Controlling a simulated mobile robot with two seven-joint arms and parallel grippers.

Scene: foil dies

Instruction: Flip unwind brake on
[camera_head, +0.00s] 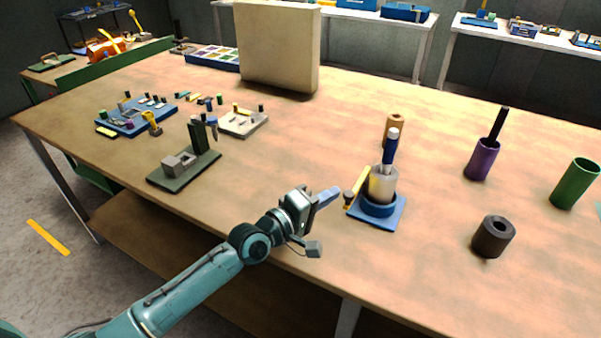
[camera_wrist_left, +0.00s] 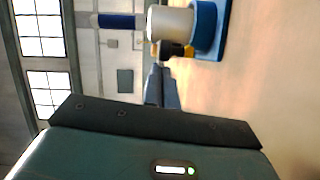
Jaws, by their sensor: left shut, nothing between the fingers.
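A blue unwind stand (camera_head: 378,212) sits on the wooden table, with a pale roll (camera_head: 383,186) on it and a dark blue post (camera_head: 390,148) rising from the top. A yellow lever with a dark end (camera_head: 356,187), which looks like the brake, leans up on the stand's left side. My left gripper (camera_head: 336,194) is shut and empty, its fingertips close to the lever's left. In the left wrist view the fingers (camera_wrist_left: 161,78) point at the dark and yellow lever part (camera_wrist_left: 174,50) beside the roll (camera_wrist_left: 169,24); I cannot tell whether they touch. My right gripper is not in view.
A brown cylinder (camera_head: 396,127) stands behind the stand. A dark hollow roll (camera_head: 493,237), a purple cup (camera_head: 482,160) and a green cup (camera_head: 575,184) stand to the right. A green-based fixture (camera_head: 185,172) and a tan box (camera_head: 277,48) are on the left. The table's front edge lies below my arm.

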